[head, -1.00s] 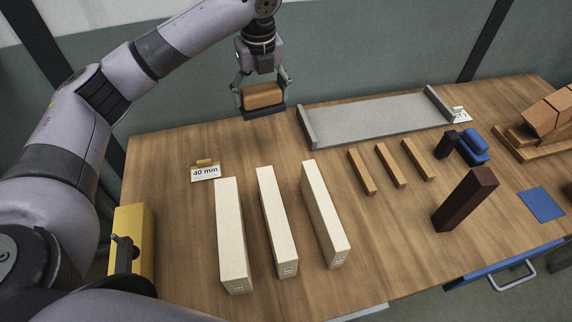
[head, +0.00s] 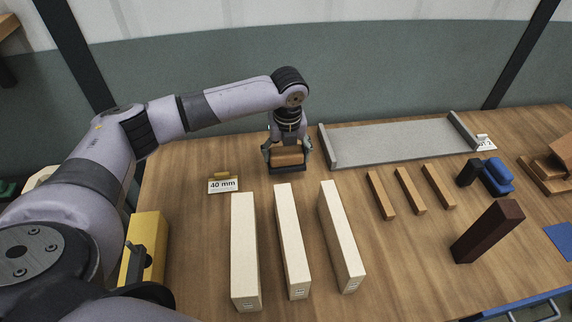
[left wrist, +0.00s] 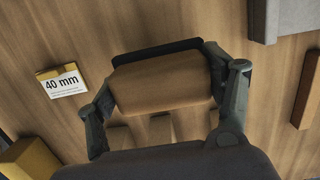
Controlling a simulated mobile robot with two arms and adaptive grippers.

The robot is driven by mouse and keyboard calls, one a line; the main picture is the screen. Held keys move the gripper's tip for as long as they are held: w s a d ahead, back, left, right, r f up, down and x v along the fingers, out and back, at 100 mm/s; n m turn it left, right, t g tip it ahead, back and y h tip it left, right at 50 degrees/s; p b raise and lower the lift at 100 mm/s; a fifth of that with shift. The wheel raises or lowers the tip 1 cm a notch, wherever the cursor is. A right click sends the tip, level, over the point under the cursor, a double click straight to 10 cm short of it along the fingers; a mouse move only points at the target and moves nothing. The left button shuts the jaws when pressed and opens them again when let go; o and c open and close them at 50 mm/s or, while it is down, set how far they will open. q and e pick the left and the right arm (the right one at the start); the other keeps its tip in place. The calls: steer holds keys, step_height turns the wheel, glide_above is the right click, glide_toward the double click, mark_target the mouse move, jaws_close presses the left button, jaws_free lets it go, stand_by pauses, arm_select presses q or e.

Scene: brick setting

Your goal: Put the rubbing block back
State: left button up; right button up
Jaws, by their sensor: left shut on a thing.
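The rubbing block (head: 287,156) is a brown wooden block with a dark base plate. My left gripper (head: 288,153) is shut on it, one finger on each side. It hangs at the back of the table, between the 40 mm tag and the grey tray, behind the pale bars. In the left wrist view the block (left wrist: 162,84) fills the space between the fingers of the gripper (left wrist: 165,92), its dark edge on the far side. I cannot tell whether its base touches the table. My right gripper is not in view.
A 40 mm tag (head: 223,184) stands left of the block. A grey tray (head: 400,144) lies to the right. Pale bars (head: 292,240) lie in front, small brown bars (head: 410,190) and a dark upright block (head: 488,231) further right. A yellow box (head: 148,245) stands front left.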

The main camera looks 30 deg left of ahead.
mark_target(286, 166)
arm_select(q)
step_height(286, 166, down, 5)
stand_by(0.4)
steer(key=o, duration=1.6)
steer(key=shift+f, duration=0.15)
steer(key=shift+c, duration=0.2)
steer(key=r, duration=0.8)
steer(key=s+d+r, duration=0.1)
steer(key=r, duration=0.3)
steer(key=shift+s+r+b, duration=0.1)
steer(key=shift+b, duration=0.3)
